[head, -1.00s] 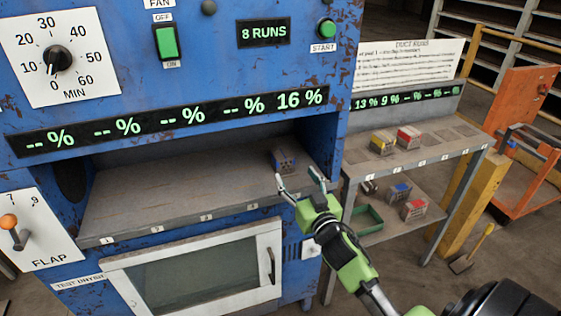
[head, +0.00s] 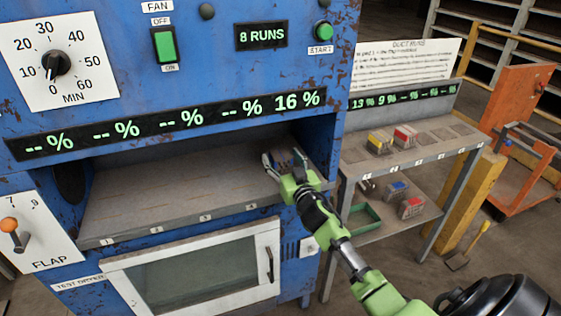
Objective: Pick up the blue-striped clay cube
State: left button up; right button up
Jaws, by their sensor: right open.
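A small clay cube with blue stripes (head: 284,157) sits at the right end of the shelf inside the blue machine, below the 16 % readout. My right gripper (head: 283,162) is open in front of it, with its fingertips near the cube's two sides. The gripper partly hides the cube, and I cannot tell whether the fingers touch it. Another cube with blue on it (head: 397,190) lies on the lower shelf of the side rack. My left gripper is not in view.
The machine's shelf (head: 170,200) is bare to the left of the cube. The machine's right wall (head: 322,150) stands close to the gripper. The side rack (head: 400,165) holds yellow-marked (head: 380,142) and red-marked (head: 405,137) cubes on top, plus a green tray (head: 363,218) below.

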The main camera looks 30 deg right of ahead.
jog(key=c, duration=1.2)
